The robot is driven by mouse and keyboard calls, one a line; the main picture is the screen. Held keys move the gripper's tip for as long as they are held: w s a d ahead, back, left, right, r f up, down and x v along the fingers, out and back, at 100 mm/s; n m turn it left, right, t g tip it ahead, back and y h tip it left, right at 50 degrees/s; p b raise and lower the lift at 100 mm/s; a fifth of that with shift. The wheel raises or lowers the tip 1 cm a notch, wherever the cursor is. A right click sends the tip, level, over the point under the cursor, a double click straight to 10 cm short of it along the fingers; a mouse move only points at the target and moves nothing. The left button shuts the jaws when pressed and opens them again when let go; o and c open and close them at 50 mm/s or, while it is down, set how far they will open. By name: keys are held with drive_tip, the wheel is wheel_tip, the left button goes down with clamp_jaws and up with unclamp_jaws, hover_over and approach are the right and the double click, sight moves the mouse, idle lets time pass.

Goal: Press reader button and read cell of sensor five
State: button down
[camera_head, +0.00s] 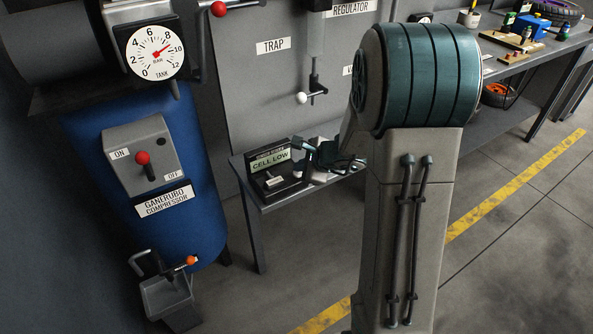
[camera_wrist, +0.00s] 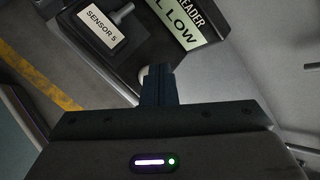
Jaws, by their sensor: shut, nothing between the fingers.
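The sensor reader (camera_head: 297,184) is a dark box on a small grey table, and its lit pale green display (camera_head: 270,161) reads CELL LOW. In the wrist view the display (camera_wrist: 176,20) is cut off by the top edge. A white label (camera_wrist: 101,27) reading SENSOR 5 lies on the reader, with a grey stem (camera_wrist: 123,14) beside it. My gripper (camera_wrist: 158,69) is shut and empty, its fingertips at the reader's edge just below the display. A pale rounded piece (camera_wrist: 143,72), perhaps the button, shows beside the tips, partly hidden; I cannot tell whether they touch it.
The small table (camera_head: 257,206) stands against the grey wall panel. A blue compressor (camera_head: 205,215) with a red-knobbed lever and a tank gauge (camera_head: 155,52) is at left. A workbench (camera_head: 520,60) with small items is at back right. The floor at right is open.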

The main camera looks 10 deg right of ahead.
idle(0.5)
drive_tip(key=shift+r+p, duration=0.8)
drive_tip(key=shift+r, duration=0.25)
drive_tip(key=shift+r, duration=0.15)
wheel_tip(320, 180, up, 5)
drive_tip(key=p, duration=0.4)
idle(0.3)
